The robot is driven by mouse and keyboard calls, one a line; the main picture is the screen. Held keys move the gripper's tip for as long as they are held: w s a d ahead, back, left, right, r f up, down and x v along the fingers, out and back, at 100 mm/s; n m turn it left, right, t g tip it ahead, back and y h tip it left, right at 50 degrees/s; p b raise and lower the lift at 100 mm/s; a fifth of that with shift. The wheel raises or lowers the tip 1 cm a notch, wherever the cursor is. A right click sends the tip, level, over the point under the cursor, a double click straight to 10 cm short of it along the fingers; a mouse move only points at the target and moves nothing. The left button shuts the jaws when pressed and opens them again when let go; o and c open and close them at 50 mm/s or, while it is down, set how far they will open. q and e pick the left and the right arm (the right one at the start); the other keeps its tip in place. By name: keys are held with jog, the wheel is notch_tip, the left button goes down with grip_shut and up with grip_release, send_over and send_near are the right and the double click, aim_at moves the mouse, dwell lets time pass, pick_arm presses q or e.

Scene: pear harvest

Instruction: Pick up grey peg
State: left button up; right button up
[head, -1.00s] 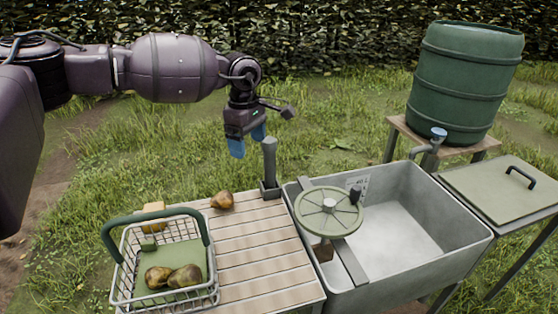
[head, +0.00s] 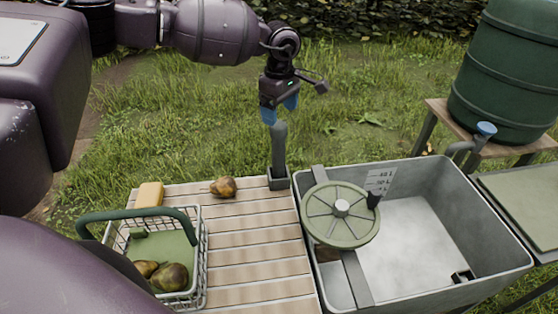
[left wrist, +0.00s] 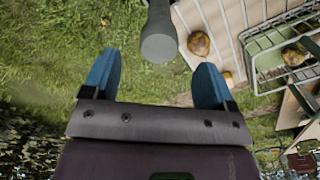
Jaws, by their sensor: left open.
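The grey peg (head: 279,148) stands upright in a small dark base (head: 279,181) at the far right corner of the slatted table. My left gripper (head: 280,114) is open, with its blue fingers pointing down close by the peg's top in the head view. In the left wrist view, the peg's rounded end (left wrist: 159,44) shows ahead of the gap between the two blue fingertips (left wrist: 156,62), with nothing held. Whether a finger touches the peg cannot be told. My right gripper is not in view.
A pear (head: 223,187) and a yellow block (head: 149,195) lie on the slatted table (head: 256,245). A wire basket (head: 203,262) holding pears stands at left. A grey sink (head: 420,235) with a green wheel (head: 340,228) adjoins at right. A green barrel (head: 500,85) stands behind.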

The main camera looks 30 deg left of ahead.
aim_at(278, 127)
pick_arm(q)
jog(key=shift+a+f, duration=0.2)
jog(key=shift+f, duration=2.75)
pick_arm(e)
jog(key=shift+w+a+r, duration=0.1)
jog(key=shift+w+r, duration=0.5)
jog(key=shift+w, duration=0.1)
